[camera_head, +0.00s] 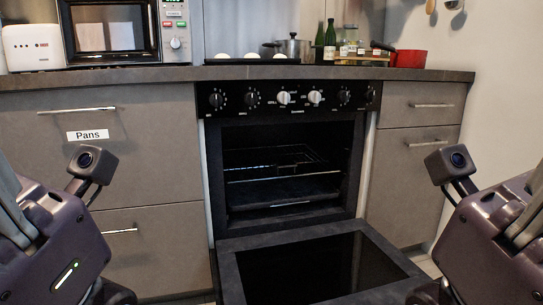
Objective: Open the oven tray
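The oven (288,171) stands in the middle of the counter front. Its door (318,268) is swung down and open, with a dark glass panel. Inside the cavity a wire rack (277,172) sits above a dark oven tray (284,190). The tray appears to be inside the oven. My two arms come in at the left and right lower edges, on either side of the open door. Both grippers' fingers are out of the picture, and neither arm is seen touching the oven.
The counter (230,74) carries a white toaster (33,47), a microwave (123,31), bottles (329,42) and a red pot (410,58). Drawers flank the oven, with a handle (77,111) on the left and another handle (432,106) on the right. The space before the cavity is free.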

